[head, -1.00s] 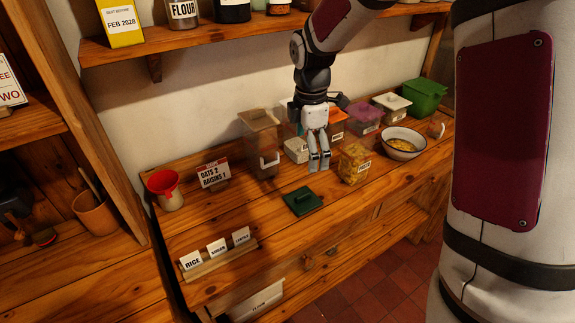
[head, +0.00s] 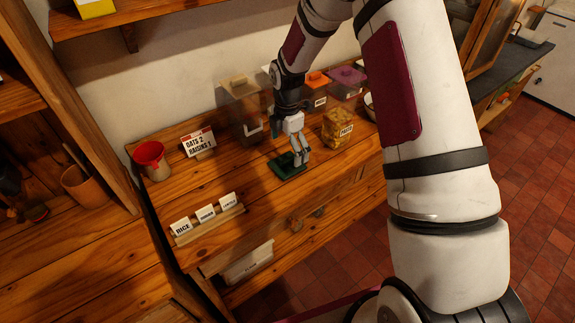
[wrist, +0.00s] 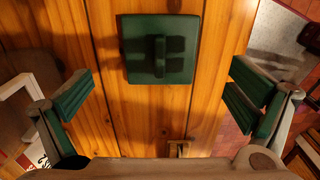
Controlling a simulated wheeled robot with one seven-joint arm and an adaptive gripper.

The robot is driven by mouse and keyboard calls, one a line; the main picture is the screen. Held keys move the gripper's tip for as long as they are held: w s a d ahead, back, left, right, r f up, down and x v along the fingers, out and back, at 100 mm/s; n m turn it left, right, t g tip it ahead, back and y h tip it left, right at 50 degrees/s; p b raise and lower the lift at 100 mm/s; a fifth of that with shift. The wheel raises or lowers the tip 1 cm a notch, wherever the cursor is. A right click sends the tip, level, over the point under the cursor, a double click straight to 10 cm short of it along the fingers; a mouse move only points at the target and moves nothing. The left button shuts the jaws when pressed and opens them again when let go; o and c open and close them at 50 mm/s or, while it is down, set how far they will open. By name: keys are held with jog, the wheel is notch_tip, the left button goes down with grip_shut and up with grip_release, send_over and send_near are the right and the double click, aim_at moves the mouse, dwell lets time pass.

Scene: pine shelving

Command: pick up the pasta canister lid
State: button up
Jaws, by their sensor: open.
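The pasta canister lid is a dark green square lid (head: 285,168) with a raised bar handle, lying flat on the wooden counter. In the wrist view the lid (wrist: 160,68) is at the upper middle, with its handle running up and down the picture. My gripper (head: 301,160) is open and empty, just above the lid's right side in the head view. In the wrist view its two fingers (wrist: 160,95) stand wide apart, left and right of the lid, not touching it. The pasta canister (head: 337,128), clear with yellow pasta and a label, stands open just behind and right.
A tall clear container (head: 243,108) stands behind the gripper. An "OATS 2 RAISINS 1" card (head: 198,142) and a red-rimmed cup (head: 152,160) are left. A rack of name cards (head: 208,222) lies at the front left. Bare counter surrounds the lid.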

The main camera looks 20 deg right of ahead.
aim_at(287, 160)
jog(key=shift+f+p, duration=0.7)
jog(key=shift+f, duration=1.95)
jog(key=shift+s, duration=0.1)
jog(key=c, duration=1.3)
jog(key=shift+a, duration=0.1)
